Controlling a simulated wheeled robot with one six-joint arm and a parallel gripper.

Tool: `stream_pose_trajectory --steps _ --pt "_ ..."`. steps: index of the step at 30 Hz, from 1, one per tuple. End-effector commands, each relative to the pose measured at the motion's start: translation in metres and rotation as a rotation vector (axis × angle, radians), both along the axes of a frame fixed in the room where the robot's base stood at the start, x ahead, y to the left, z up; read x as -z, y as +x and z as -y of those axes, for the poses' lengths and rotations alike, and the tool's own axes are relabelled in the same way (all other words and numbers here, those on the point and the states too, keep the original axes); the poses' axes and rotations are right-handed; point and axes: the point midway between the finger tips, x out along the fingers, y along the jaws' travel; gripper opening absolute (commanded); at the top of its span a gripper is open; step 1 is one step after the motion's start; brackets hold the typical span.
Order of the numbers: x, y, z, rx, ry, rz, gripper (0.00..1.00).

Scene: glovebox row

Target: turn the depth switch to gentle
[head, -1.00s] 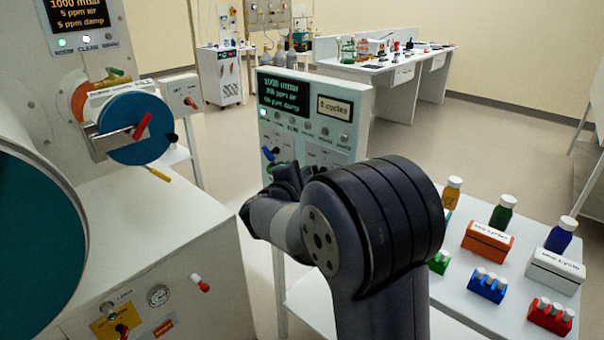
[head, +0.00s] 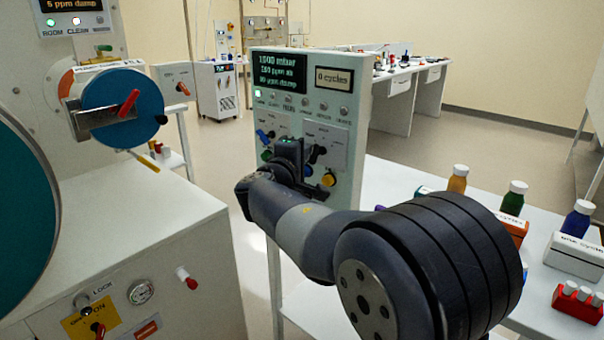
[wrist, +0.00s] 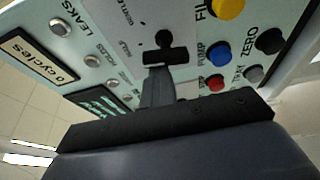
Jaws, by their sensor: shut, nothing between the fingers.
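The depth switch, a small black knob (head: 318,153), is on the upright control panel (head: 355,100), above a yellow button. In the wrist view its dark knob (wrist: 163,38) shows just beyond my fingertips, near the lettering "GENTLE" and "HALF". My gripper (head: 290,150) is shut and empty, in front of the panel just left of the switch. In the wrist view my shut fingertips (wrist: 165,55) are very close to the knob; I cannot tell whether they touch it. They cover part of the switch area, and its pointing direction is unclear.
Around the switch are a yellow button (wrist: 230,6), a blue button (wrist: 218,54), a red button (wrist: 215,84) and a black button (wrist: 270,40). A blue-handled switch (head: 265,136) is left of my gripper. Bottles and boxes stand on the right-hand table (head: 400,178).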

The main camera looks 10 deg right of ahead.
Motion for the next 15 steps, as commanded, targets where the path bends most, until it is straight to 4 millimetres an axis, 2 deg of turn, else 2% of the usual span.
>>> stream_pose_trajectory --steps 1,15 --pt "0.0103 -0.0022 0.0040 0.012 0.018 0.023 0.00" --pt "0.0084 -0.0043 0.0066 0.015 0.145 0.192 0.00"
